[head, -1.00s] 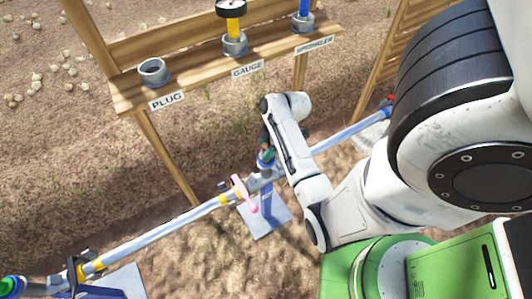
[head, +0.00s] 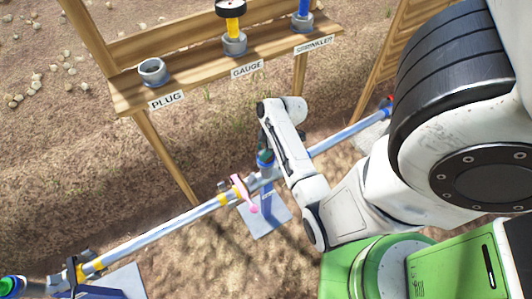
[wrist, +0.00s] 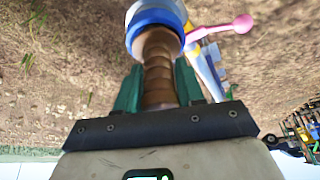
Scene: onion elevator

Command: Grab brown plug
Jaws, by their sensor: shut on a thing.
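The brown plug (wrist: 158,72) is a ribbed brown cylinder in the wrist view. Its far end meets a pale pipe end with a blue ring (wrist: 154,20). My gripper (wrist: 158,84) has green fingers on both sides of the plug and is shut on it. In the head view my arm hides the plug and most of the gripper. The blue fitting (head: 265,160) on the pipe shows just beside my wrist there.
A pink lever (head: 243,192) sits on the long metal pipe (head: 190,217), close to my gripper. A wooden shelf (head: 195,60) behind holds a grey empty-looking PLUG holder (head: 153,71), a gauge (head: 232,20) and a blue sprinkler part (head: 303,10).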

